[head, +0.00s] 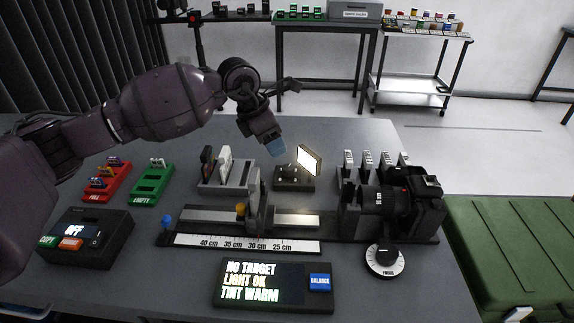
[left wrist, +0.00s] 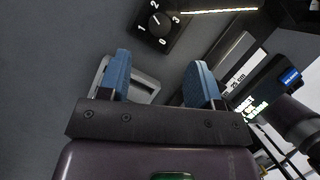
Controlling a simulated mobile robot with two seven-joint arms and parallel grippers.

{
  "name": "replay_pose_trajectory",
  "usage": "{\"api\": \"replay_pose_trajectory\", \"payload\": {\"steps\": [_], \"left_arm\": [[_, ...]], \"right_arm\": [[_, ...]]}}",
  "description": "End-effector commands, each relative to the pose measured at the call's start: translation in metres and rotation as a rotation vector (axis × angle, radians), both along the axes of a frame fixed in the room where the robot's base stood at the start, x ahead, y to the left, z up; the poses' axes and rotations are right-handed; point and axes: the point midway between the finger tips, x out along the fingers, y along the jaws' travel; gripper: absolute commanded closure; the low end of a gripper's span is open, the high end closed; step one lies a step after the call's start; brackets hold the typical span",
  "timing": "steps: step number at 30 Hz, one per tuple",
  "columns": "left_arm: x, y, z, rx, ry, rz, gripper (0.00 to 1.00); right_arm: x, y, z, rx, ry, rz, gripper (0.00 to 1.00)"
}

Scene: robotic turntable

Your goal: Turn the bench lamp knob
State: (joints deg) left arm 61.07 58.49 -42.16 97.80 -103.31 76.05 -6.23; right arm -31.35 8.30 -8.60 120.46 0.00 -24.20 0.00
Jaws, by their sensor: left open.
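The bench lamp (head: 309,159) has a lit white panel and stands on a dark base (head: 294,184) behind the rail. Its black knob (left wrist: 157,20) shows in the left wrist view at the top, with a pointer and the marks 0 to 3 around it. My left gripper (head: 276,148) has blue fingertips and hangs just behind and left of the lamp in the head view. In the left wrist view the left gripper (left wrist: 160,72) is open and empty, and the knob lies beyond its fingertips, apart from them. My right gripper is not in view.
A rail with a ruler (head: 246,243) runs in front of the lamp. A black camera (head: 390,205) with a focus dial (head: 384,261) stands right. A grey holder with plates (head: 226,190) is left of the lamp. A message display (head: 274,288) and a switch box (head: 88,238) stand nearer.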

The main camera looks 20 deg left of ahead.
Motion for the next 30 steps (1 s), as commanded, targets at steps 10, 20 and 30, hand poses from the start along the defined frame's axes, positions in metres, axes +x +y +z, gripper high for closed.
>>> {"api": "replay_pose_trajectory", "payload": {"steps": [10,20,30], "left_arm": [[0.014,-0.018,-0.060,-0.003,0.006,0.000,0.42],[0.021,-0.026,-0.083,-0.002,0.001,0.001,0.42],[0.022,-0.027,-0.083,-0.002,-0.001,0.002,0.46]], "right_arm": [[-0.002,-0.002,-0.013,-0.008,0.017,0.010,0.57],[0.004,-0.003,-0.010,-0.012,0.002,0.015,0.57],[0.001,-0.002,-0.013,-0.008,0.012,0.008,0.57]]}}
